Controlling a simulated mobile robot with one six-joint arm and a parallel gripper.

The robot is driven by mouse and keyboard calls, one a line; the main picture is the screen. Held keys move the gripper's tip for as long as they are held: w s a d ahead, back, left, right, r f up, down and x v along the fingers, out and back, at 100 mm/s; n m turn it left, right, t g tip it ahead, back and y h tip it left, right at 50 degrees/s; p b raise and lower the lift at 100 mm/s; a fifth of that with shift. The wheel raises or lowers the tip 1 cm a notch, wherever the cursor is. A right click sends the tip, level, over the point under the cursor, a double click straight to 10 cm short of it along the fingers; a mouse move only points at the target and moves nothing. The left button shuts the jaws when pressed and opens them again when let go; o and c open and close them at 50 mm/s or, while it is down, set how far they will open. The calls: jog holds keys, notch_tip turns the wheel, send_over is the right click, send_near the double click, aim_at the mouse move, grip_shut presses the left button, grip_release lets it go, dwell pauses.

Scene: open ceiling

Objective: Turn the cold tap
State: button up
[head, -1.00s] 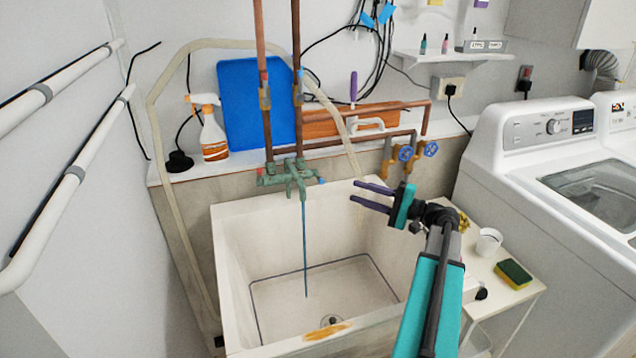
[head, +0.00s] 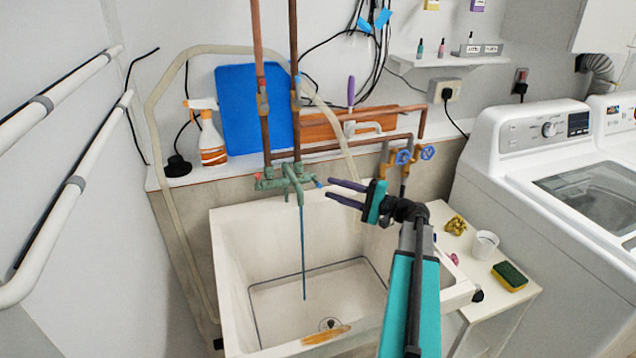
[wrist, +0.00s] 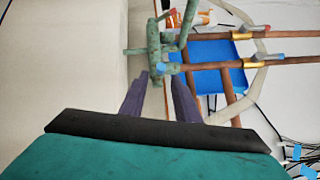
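The green, weathered mixer (head: 290,177) is on the wall above the sink (head: 226,250). The cold tap (head: 319,183), with a blue end, is on its right side. In the wrist view the blue end of the cold tap (wrist: 168,68) shows just beyond my fingertips. The tap with a red end (wrist: 165,15) is on the mixer's other side. My gripper (head: 330,188) is open and empty, its purple fingers pointing left at the cold tap. The wrist view also shows my gripper (wrist: 160,78) with its fingers apart. I cannot tell whether they touch the tap.
Copper pipes (head: 264,120) rise from the mixer. Two blue valve wheels (head: 428,151) are on pipes at right, behind my gripper. A thin blue-green line (head: 303,250) runs from the spout into the basin. A side table with a cup (head: 484,244) and sponge (head: 510,275) stands right.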

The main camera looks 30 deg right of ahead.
aim_at(318, 182)
jog(key=shift+p+x, duration=0.6)
jog(key=shift+x, duration=2.6)
jog(key=shift+c, duration=0.4)
grip_shut()
